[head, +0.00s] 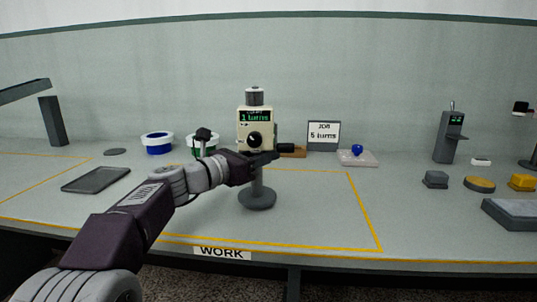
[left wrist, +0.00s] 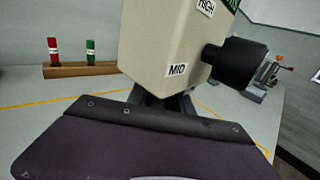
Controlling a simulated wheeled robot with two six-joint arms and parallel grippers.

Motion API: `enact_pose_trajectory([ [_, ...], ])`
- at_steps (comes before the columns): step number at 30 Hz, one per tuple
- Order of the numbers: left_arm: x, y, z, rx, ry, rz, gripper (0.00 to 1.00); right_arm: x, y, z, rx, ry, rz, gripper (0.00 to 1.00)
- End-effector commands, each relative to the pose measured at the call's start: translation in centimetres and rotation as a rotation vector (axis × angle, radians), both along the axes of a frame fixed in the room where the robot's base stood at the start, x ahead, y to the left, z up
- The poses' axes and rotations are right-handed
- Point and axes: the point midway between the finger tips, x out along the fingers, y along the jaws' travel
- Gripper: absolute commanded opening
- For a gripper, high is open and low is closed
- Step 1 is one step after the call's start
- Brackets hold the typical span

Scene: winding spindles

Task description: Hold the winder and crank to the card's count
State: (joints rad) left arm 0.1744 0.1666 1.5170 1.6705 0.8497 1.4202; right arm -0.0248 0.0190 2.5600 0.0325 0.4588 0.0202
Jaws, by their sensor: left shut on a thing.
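The winder (head: 255,130) is a cream box on a grey post and round foot (head: 257,199), upright inside the yellow-lined area. A grey spool sits on top. Its green display (head: 255,115) shows a turns count, perhaps 1. A dark dial is on its front, and a black handle (head: 285,148) sticks out at the right. The card (head: 324,132) reads "JOB 5 turns". My left gripper (head: 260,159) is shut on the winder just below the box. In the left wrist view the winder (left wrist: 175,45) rises beyond the jaws; the fingertips are hidden. My right gripper is not in view.
A dark tray (head: 96,180) and tubs with blue (head: 157,143) and green contents lie left. A wooden rack (left wrist: 88,70) with red and green spindles stands behind the winder. A blue ball on a pale pad (head: 357,159) and several small blocks lie right. The table's front middle is clear.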

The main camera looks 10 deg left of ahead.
Motion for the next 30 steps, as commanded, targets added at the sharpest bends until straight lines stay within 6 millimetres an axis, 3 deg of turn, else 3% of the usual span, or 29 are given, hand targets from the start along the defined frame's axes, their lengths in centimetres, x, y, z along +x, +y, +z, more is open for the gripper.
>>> enact_pose_trajectory([
  [30, -0.05, -0.03, -0.56, -0.001, -0.003, 0.0, 0.0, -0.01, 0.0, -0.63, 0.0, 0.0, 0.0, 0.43],
])
